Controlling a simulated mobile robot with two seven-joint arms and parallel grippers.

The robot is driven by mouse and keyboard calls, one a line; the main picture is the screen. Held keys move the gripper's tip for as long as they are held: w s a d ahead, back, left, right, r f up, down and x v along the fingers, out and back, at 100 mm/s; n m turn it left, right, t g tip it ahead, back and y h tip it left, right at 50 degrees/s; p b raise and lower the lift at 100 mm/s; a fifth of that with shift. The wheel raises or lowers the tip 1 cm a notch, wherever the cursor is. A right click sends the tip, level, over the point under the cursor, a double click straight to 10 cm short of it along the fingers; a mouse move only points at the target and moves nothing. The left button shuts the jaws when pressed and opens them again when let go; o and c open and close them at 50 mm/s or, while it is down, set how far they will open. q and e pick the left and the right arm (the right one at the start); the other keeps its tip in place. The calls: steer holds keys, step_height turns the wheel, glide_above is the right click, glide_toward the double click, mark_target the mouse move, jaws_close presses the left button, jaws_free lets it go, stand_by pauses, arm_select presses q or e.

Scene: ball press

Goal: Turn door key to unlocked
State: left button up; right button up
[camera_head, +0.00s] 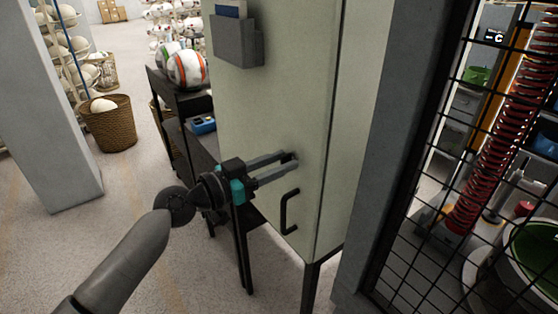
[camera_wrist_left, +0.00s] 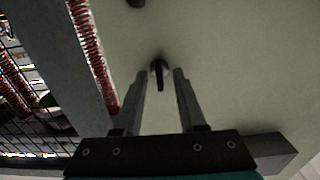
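The pale green cabinet door (camera_head: 262,115) stands in the middle of the head view. My left gripper (camera_head: 290,162) reaches the door from the left, its two fingers pointing at the lock. In the left wrist view the small dark key (camera_wrist_left: 159,76) sticks out of the door between the fingertips of my left gripper (camera_wrist_left: 160,74). Gaps show on both sides of the key, so the fingers are open around it and not touching it. In the head view the fingertips largely hide the key. My right gripper is not in view.
A black door handle (camera_head: 288,212) sits just below the fingers. A grey holder (camera_head: 237,42) is fixed higher on the door. A dark shelf (camera_head: 187,103) with balls stands behind left. A black wire mesh (camera_head: 440,170) is at right. A wicker basket (camera_head: 108,126) stands far left.

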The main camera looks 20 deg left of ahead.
arm_select(q)
jaws_close()
stand_by(0.4)
stand_by(0.4)
steer(key=n, duration=0.3)
steer(key=shift+b, duration=0.35)
steer(key=n, duration=0.3)
steer(key=shift+n, duration=0.3)
steer(key=n+p, duration=0.1)
steer(key=n, duration=0.4)
steer(key=n+p, duration=0.2)
steer(key=n, duration=0.4)
steer(key=shift+w+a+f, duration=0.1)
steer(key=shift+a+f, duration=0.05)
steer(key=shift+n, duration=0.3)
